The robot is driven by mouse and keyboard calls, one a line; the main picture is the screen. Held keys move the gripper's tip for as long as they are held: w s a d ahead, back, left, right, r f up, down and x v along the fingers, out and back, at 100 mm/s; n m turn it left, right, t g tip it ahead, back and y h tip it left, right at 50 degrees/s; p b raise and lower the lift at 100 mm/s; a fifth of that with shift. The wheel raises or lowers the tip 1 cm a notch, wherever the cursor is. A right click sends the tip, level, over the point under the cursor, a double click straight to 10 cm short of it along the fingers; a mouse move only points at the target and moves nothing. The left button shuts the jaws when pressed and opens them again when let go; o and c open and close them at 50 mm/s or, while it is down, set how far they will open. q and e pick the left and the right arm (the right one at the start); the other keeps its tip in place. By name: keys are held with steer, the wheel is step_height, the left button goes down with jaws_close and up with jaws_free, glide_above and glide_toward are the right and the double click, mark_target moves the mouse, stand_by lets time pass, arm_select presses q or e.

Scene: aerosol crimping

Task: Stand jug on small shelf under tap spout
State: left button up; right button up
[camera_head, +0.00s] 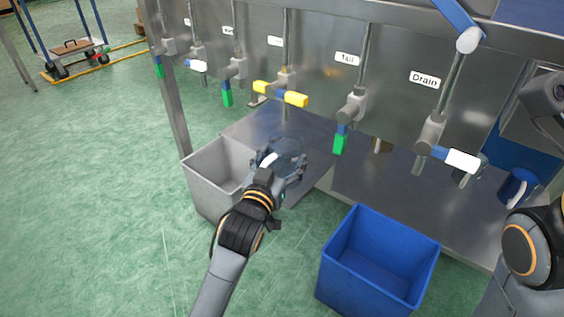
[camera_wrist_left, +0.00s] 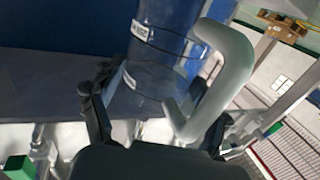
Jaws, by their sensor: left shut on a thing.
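The clear jug (camera_head: 289,150) is in my left gripper (camera_head: 279,168), in front of the steel panel and near the yellow-handled tap (camera_head: 284,88). In the left wrist view, the see-through jug (camera_wrist_left: 166,70) has a pale label and a grey handle (camera_wrist_left: 233,75), with dark fingers beside its body. The tap's spout points down, behind and above the jug in the picture. A steel shelf surface (camera_head: 262,124) lies below this tap; whether the jug touches it I cannot tell. My right gripper is not visible; only parts of my right arm show at the right edge.
A grey bin (camera_head: 205,188) stands left of my left gripper. A blue bin (camera_head: 345,252) stands at front centre. More taps line the panel, including Tail (camera_head: 352,108) and Drain (camera_head: 432,135). A blue vessel (camera_head: 516,190) is at right. Green floor is open at left.

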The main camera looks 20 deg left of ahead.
arm_select(q)
steer(key=shift+r, duration=0.1)
steer(key=o, duration=1.2)
steer(key=shift+c, duration=0.2)
